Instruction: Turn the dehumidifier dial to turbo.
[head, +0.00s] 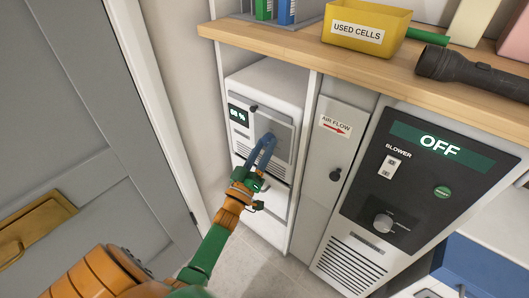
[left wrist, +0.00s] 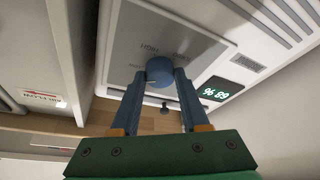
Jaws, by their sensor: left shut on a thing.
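The dehumidifier (head: 268,84) is a white unit in the recess under the wooden counter, with a grey panel on its front. Its blue dial (left wrist: 160,70) sits on that panel, with small lettering around it; one word looks like HIGH, the others are too small to read. My left gripper (head: 266,142) reaches up to the panel and hides most of the dial in the head view. In the left wrist view its two blue fingers (left wrist: 160,82) are shut on the dial, one on each side. Where the dial points is unclear. My right gripper is not in view.
A percent display (left wrist: 216,88) and a small dark knob (left wrist: 165,109) are near the dial. To the right are an AIR FLOW panel (head: 328,150) and a blower panel (head: 400,185) reading OFF. A yellow bin (head: 366,18) and a flashlight (head: 470,70) lie on the counter (head: 300,45). A grey door (head: 90,100) stands left.

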